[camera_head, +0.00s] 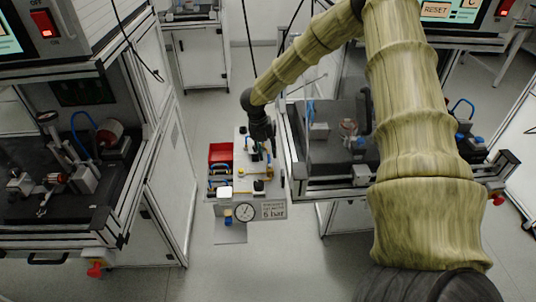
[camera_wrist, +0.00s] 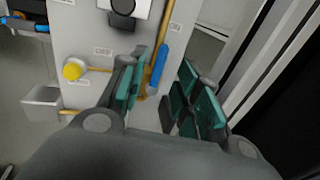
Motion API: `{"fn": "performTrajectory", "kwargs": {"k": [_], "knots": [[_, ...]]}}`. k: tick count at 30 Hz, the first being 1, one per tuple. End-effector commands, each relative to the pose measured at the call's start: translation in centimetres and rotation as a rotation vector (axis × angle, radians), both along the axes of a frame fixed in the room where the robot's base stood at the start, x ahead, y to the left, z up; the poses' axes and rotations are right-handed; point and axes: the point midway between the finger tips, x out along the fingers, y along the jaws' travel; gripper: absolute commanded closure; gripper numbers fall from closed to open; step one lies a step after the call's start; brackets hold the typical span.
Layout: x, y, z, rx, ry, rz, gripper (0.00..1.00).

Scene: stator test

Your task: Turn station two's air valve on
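A blue lever handle (camera_wrist: 158,68) shows in the wrist view beside a yellow-brown pipe (camera_wrist: 171,22) on a pale panel (camera_wrist: 82,25). The handle runs roughly along the pipe. My gripper (camera_wrist: 164,78) is open, with its teal-padded fingers on either side of the handle in the picture; I see no clear contact. The lower end of the handle is close to the left finger, and the fitting below is partly hidden. In the head view my gripper (camera_head: 262,143) is over the panel unit, and the handle is too small to pick out there.
A yellow knob (camera_wrist: 72,71) and a grey box (camera_wrist: 42,102) are left of my gripper. Workbenches stand on both sides, with floor between.

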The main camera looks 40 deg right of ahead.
Motion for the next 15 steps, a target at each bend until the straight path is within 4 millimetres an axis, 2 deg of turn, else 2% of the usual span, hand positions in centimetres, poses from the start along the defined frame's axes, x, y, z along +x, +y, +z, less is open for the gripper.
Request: {"fn": "performTrajectory", "kwargs": {"k": [9,15], "knots": [[0.7,0.9,5.9,0.001,-0.003,-0.001,0.67],[1.0,1.3,8.4,0.001,-0.002,-0.002,0.67]]}}
